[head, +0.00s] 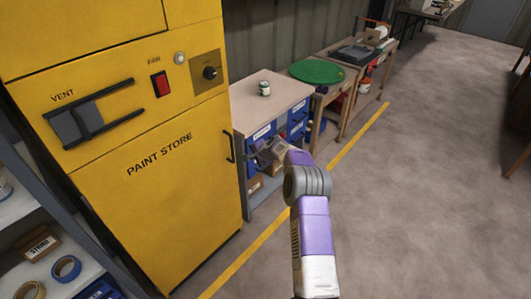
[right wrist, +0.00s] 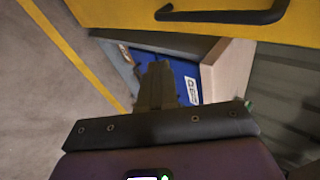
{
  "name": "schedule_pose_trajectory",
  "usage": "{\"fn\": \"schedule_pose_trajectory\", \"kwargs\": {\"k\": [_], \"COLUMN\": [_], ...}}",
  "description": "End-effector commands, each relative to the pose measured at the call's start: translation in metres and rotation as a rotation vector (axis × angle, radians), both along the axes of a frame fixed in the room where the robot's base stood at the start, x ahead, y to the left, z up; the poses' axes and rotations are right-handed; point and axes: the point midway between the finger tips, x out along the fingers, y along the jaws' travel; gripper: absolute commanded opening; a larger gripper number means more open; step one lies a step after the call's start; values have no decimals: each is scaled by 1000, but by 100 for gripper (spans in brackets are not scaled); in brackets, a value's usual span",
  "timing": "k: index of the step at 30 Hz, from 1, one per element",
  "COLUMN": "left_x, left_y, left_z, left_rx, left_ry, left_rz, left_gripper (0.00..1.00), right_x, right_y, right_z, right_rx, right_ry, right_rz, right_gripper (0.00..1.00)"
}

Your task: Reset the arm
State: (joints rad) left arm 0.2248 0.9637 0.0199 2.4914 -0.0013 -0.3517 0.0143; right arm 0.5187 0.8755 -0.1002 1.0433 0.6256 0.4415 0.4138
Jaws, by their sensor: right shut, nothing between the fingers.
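My right arm reaches up from the bottom of the head view, with purple and white links. My right gripper (head: 262,152) is beside the yellow paint store cabinet (head: 185,205), a little right of its black door handle (head: 228,146). In the right wrist view the right gripper (right wrist: 157,72) has its fingers together, with nothing between them. The black handle (right wrist: 225,14) shows at the top of that view, apart from the fingers. The cabinet door looks closed. My left gripper is not in view.
A workbench (head: 280,88) with a small can (head: 264,88) and blue bins (head: 297,122) stands behind the gripper. A table with a green disc (head: 317,70) is farther back. A shelf (head: 18,208) with tape rolls is at left. The floor (head: 420,200) at right is clear.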

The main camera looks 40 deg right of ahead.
Motion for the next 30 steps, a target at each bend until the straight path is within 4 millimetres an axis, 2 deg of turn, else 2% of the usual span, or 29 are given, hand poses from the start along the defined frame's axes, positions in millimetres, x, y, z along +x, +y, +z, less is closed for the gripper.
{"fn": "schedule_pose_trajectory", "kwargs": {"k": [1, 3, 9, 20, 23, 25, 29, 30], "left_x": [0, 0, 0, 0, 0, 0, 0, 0], "left_y": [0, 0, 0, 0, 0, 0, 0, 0], "left_z": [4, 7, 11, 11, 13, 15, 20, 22], "left_rx": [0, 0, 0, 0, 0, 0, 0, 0], "left_ry": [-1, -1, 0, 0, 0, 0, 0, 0], "left_rz": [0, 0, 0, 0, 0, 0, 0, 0], "left_gripper": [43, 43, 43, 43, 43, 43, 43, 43], "right_x": [-9, -19, -37, -43, -46, -52, -79, -91], "right_y": [-4, -8, -14, -13, 5, 29, 97, 120], "right_z": [10, 19, 35, 35, 17, -8, -66, -83], "right_rx": [1, 0, 0, -1, -7, -21, -73, -91], "right_ry": [0, 2, 5, 12, 49, 98, 218, 254], "right_rz": [-2, -3, 0, 8, 39, 85, 233, 289], "right_gripper": [0, 0, 0, 0, 0, 0, 0, 0]}}
